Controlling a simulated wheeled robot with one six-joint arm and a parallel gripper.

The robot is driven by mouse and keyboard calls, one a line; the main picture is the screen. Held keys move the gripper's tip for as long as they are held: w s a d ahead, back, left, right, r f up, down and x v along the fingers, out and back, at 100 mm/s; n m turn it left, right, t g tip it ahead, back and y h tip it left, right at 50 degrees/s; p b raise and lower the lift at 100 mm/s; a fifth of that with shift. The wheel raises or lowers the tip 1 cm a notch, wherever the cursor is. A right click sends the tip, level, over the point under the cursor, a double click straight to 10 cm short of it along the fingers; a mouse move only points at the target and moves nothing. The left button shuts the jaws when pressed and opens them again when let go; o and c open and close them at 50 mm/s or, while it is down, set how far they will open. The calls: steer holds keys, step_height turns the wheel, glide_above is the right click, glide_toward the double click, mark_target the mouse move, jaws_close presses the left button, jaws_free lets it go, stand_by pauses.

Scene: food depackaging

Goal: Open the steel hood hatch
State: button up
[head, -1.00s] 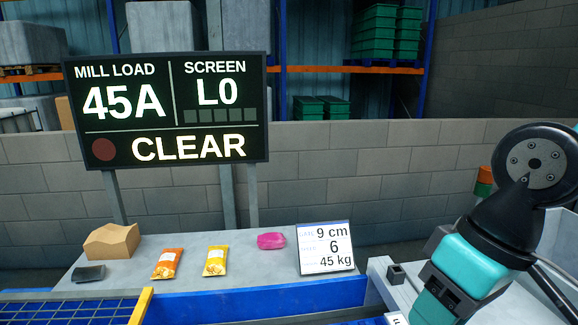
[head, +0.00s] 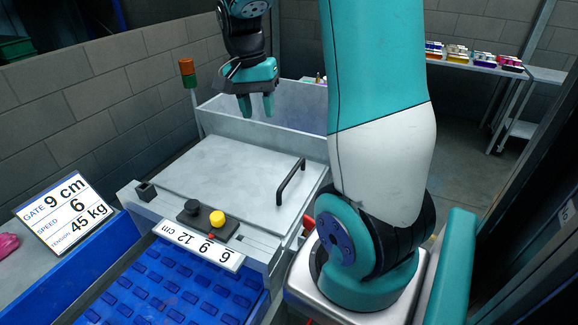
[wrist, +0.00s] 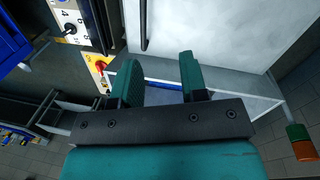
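The steel hood hatch (head: 225,165) is a flat grey lid on top of the machine and lies closed in the head view. Its black bar handle (head: 290,182) stands up along the right side. My gripper (head: 255,112) hangs above the far edge of the hatch, fingers pointing down, well apart from the handle. In the wrist view the two teal fingers (wrist: 160,75) are spread with nothing between them. There the pale hatch (wrist: 215,30) fills the top, and the dark handle (wrist: 144,25) runs beyond the fingertips.
A black knob and a yellow button (head: 217,218) sit at the hatch's front edge, above a 6-9-12 cm scale (head: 196,246). A blue studded belt (head: 170,285) lies in front. An open grey bin (head: 300,105) and a signal light (head: 187,68) stand behind.

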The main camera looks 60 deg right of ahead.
steer(key=s+d+m, duration=0.1)
steer(key=d+m, duration=0.2)
steer(key=d, duration=0.2)
steer(key=p, duration=0.2)
glide_toward(292, 171)
steer(key=shift+g, duration=0.3)
steer(key=f, duration=0.5)
steer(key=s+f, duration=0.1)
steer(key=f, duration=0.2)
steer(key=shift+s+f, duration=0.1)
steer(key=shift+f, duration=0.25)
jaws_close()
